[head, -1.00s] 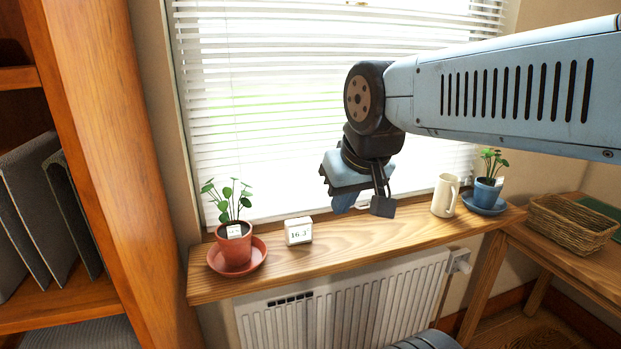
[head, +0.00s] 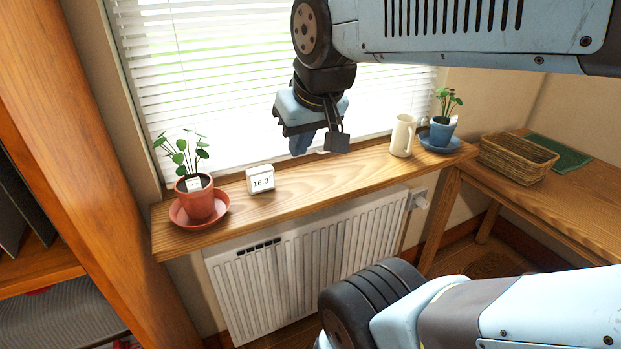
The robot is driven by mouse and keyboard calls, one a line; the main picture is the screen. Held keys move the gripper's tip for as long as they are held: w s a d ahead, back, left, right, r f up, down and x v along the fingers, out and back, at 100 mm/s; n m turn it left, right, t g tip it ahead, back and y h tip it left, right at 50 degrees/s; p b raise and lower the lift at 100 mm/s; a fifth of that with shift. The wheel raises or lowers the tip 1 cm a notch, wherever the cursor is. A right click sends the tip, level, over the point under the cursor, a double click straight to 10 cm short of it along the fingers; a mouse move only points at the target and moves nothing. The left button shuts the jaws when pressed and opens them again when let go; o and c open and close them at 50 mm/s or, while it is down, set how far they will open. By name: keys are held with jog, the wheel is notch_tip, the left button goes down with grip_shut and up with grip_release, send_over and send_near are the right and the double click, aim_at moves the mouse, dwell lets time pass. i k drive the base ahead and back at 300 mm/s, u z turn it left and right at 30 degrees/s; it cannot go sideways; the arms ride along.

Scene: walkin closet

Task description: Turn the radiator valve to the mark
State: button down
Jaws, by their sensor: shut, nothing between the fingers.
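The white radiator valve (head: 418,199) is at the upper right end of the white radiator (head: 310,258), below the wooden sill. It is small here, and I cannot make out a mark on it. My gripper (head: 300,144) points down in front of the window blind, above the sill in the picture. It is shut and empty, up and to the left of the valve and well apart from it. A small white display (head: 260,179) reading about 16.3 stands on the sill.
A potted plant on a red saucer (head: 222,205) stands at the sill's left end. A cream jug (head: 402,135) and a blue pot (head: 441,131) stand at its right end. A wooden table (head: 590,215) with a wicker basket (head: 515,160) is to the right of the valve.

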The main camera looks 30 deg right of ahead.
aim_at(420, 202)
jog(key=z, duration=1.75)
jog(key=k, duration=0.75)
jog(key=i, duration=0.75)
jog(key=u, duration=0.05)
